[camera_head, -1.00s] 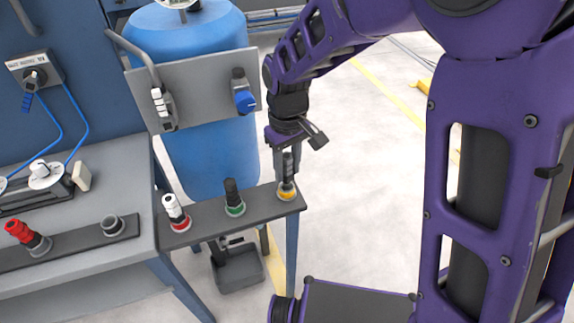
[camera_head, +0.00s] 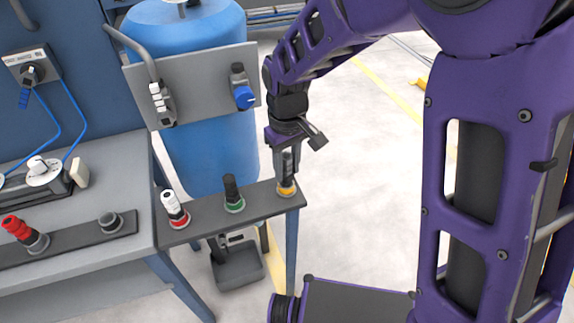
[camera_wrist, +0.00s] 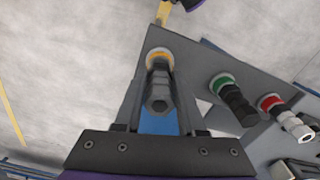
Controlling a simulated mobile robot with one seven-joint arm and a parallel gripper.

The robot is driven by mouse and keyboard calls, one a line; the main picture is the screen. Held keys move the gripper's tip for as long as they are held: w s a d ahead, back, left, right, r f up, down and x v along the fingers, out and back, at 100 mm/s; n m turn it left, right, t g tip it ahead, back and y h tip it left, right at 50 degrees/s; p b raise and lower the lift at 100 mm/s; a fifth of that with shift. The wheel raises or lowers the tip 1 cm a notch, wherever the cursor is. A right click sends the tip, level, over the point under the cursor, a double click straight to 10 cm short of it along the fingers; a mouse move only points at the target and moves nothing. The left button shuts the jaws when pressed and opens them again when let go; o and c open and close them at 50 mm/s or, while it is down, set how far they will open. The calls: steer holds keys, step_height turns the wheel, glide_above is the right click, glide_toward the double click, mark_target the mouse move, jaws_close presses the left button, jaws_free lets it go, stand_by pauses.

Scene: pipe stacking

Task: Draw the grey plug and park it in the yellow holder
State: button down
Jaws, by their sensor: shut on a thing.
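The yellow holder (camera_head: 286,191) is a ring at the right end of the grey shelf, and it also shows in the wrist view (camera_wrist: 159,54). The grey plug (camera_wrist: 159,85) stands upright in the yellow holder or directly over it; I cannot tell how deep it sits. My gripper (camera_head: 287,170) points down over the yellow holder, with its fingers shut on the grey plug. In the wrist view my gripper (camera_wrist: 158,98) has one finger on each side of the plug. The fingers hide part of the plug in the head view.
A black plug (camera_head: 231,188) stands in a green holder (camera_head: 235,206) beside the yellow one. A white plug (camera_head: 172,203) stands in a red holder farther left. A red plug (camera_head: 17,227) and an empty grey socket (camera_head: 110,222) are on the bench rail.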

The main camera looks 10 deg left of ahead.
steer(key=shift+f, duration=0.95)
stand_by(0.4)
steer(key=shift+c, duration=2.1)
jaws_free()
steer(key=shift+r, duration=0.15)
